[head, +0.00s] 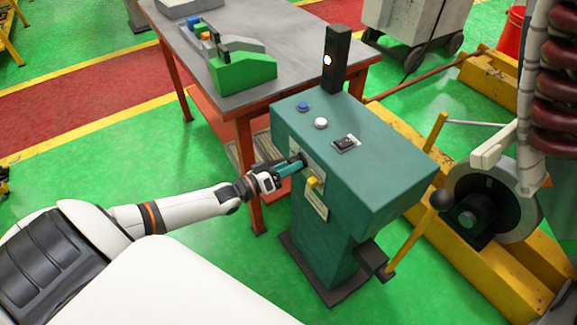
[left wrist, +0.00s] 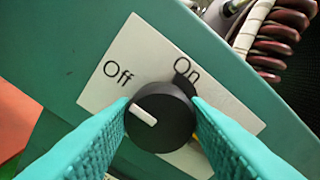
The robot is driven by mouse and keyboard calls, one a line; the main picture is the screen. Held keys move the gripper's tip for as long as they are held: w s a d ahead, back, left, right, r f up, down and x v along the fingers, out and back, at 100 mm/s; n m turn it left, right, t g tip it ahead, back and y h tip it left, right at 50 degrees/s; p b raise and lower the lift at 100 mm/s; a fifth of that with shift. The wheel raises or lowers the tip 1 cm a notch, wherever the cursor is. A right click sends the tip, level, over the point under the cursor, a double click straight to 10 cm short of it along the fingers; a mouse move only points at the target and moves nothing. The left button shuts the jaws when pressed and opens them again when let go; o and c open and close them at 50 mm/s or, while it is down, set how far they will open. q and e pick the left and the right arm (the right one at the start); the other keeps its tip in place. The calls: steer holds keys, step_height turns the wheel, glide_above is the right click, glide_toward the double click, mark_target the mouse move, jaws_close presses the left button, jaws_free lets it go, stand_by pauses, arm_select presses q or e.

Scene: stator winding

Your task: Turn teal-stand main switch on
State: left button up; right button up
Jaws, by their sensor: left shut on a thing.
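The teal stand (head: 345,190) stands right of centre in the head view. Its main switch (left wrist: 160,118) is a round black knob on a pale plate (left wrist: 110,88) marked Off and On. The knob's white mark points to the upper left, toward Off. A black tab shows beside the knob below the word On. My left gripper (head: 294,166) reaches the stand's left face. In the left wrist view its teal fingers (left wrist: 160,108) are shut on the knob, one on each side. In the head view the gripper hides most of the knob. My right gripper is not in view.
A yellow knob (head: 313,183) sits just below the switch. A grey-topped table (head: 190,55) stands behind. A yellow lever (head: 415,200) is at right.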

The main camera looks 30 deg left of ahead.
arm_select(q)
steer(key=shift+d+m+p, duration=0.1)
steer(key=shift+m+p, duration=0.25)
steer(key=shift+m, duration=8.45)
steer(key=o, duration=1)
steer(key=shift+c, duration=0.2)
steer(key=shift+s, duration=0.1)
